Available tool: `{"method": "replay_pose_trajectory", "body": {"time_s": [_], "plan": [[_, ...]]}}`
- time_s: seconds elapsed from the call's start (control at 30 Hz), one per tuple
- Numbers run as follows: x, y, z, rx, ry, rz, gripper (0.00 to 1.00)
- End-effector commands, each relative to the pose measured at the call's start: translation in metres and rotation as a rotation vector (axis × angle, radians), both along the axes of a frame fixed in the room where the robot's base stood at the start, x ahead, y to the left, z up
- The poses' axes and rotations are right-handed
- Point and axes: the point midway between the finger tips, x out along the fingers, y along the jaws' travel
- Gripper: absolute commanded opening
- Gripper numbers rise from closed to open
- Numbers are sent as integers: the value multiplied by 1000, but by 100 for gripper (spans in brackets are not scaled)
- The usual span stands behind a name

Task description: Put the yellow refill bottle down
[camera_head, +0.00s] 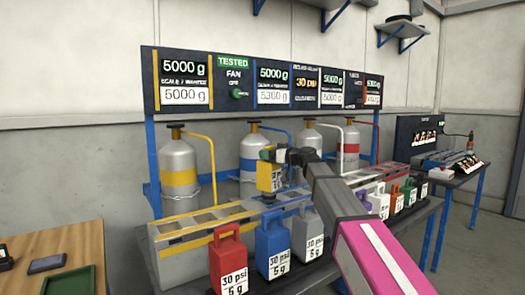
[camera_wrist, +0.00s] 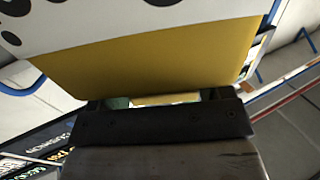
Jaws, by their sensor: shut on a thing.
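In the wrist view, the yellow and white side of the bottle (camera_wrist: 150,60) fills the top, just beyond the dark gripper body (camera_wrist: 150,122). The fingertips are mostly hidden there.
Red (camera_head: 228,258), blue (camera_head: 272,245) and grey (camera_head: 307,235) bottles stand along the rack's front. Several smaller-looking coloured bottles stand to the right, beyond my arm. Tall gas cylinders (camera_head: 178,165) stand behind the rack, under a display panel (camera_head: 230,82). A wooden table (camera_head: 75,250) is at left.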

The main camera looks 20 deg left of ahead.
Motion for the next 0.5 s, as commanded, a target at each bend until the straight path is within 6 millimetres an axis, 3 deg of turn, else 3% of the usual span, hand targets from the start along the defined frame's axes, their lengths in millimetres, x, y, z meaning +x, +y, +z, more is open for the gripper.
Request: {"method": "replay_pose_trajectory", "body": {"time_s": [0.27, 0.5], "plan": [[5, -3, -8, 4, 1, 2, 0], [5, -3, -35, 3, 1, 1, 0]]}}
